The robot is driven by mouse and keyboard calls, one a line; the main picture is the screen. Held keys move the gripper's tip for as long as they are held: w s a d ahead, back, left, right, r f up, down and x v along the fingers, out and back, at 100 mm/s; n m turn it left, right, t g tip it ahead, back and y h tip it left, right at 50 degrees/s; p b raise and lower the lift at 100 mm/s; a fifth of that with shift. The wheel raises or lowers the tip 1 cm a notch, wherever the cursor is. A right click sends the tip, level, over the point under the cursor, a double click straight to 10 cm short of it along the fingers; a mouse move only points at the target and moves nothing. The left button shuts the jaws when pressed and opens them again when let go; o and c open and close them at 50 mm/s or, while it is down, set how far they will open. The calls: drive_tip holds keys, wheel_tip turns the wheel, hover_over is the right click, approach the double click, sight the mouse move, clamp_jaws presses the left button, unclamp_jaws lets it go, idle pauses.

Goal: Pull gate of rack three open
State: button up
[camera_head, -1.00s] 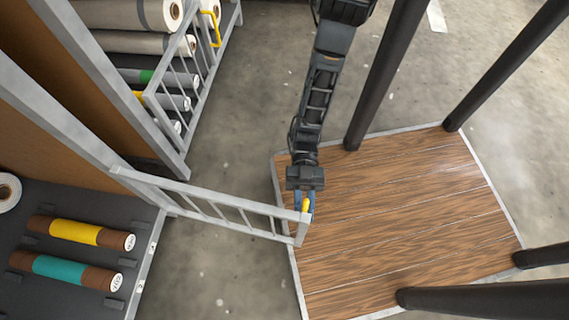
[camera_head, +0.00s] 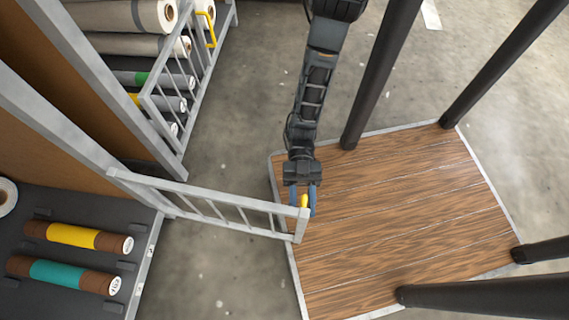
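The grey barred gate (camera_head: 227,194) of the near rack stands swung out from its post, reaching across the floor to the edge of the wooden platform. I take it as the gate of rack three; no rack number is legible. Its yellow handle (camera_head: 304,201) is at the free end. My gripper (camera_head: 303,203) is at that end, its two blue fingers on either side of the handle with gaps showing, so it is open around it. The near rack's shelf (camera_head: 60,203) is exposed and holds a yellow-banded roll (camera_head: 78,236) and a teal-banded roll (camera_head: 63,274).
Another rack at the top left has a barred gate (camera_head: 190,85) with a yellow handle (camera_head: 211,30), in front of several rolls. The wooden platform (camera_head: 390,220) has several dark posts (camera_head: 384,75) around it. Concrete floor (camera_head: 215,265) is bare between rack and platform.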

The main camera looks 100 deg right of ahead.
drive_tip(key=v, duration=0.7)
drive_tip(key=shift+d, duration=0.3)
